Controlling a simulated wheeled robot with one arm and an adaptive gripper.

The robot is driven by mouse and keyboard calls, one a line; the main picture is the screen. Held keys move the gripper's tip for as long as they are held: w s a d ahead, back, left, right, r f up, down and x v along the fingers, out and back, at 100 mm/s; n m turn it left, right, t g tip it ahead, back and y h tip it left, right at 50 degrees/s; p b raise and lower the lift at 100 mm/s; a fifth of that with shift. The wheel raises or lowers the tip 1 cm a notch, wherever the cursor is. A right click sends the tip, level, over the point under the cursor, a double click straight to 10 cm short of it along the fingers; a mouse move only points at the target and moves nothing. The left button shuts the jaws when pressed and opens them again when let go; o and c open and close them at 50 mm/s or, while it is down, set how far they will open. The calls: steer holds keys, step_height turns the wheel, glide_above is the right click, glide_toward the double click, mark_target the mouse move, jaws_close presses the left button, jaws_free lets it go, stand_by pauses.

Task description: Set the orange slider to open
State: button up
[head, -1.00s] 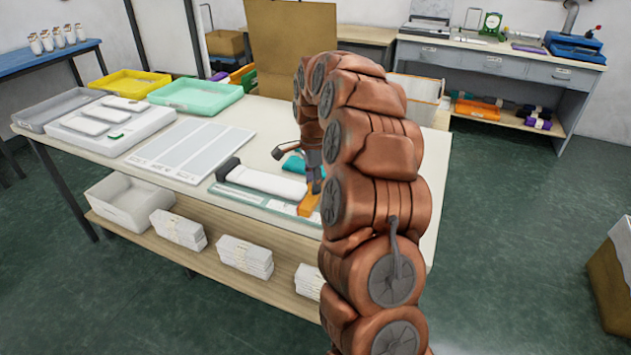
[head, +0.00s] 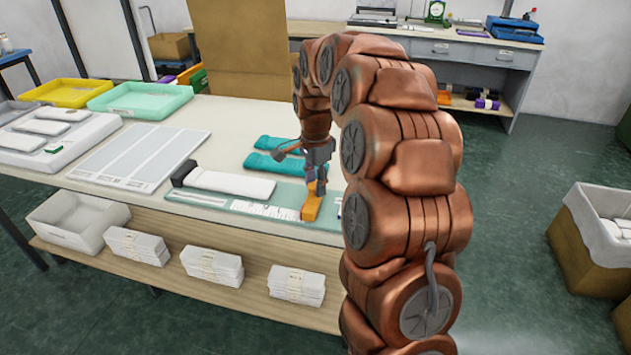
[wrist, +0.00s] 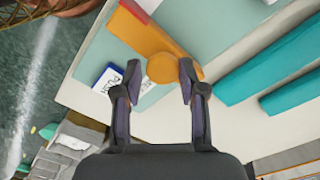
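The orange slider (head: 312,206) sits at the right part of a pale green board (head: 270,194) with a white scale strip, near the table's front edge. In the wrist view it is an orange bar with a round knob (wrist: 163,68). My gripper (head: 317,188) is down at the slider. In the wrist view its two dark fingers stand on either side of the knob, with a narrow gap visible at each side. A blue and white label (wrist: 108,82) with lettering lies beside the left finger. The board's right end is partly hidden by my arm.
A white knitted piece (head: 230,183) with a dark end lies on the board's left part. Two teal pieces (head: 272,163) lie behind my gripper. A printed sheet (head: 140,155) and trays are further left. White bundles (head: 296,285) sit on the shelf below.

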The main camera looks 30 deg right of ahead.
steer(key=o, duration=0.4)
steer(key=shift+r, duration=0.1)
step_height(320, 180, up, 12)
steer(key=shift+f, duration=0.1)
stand_by(0.5)
stand_by(0.5)
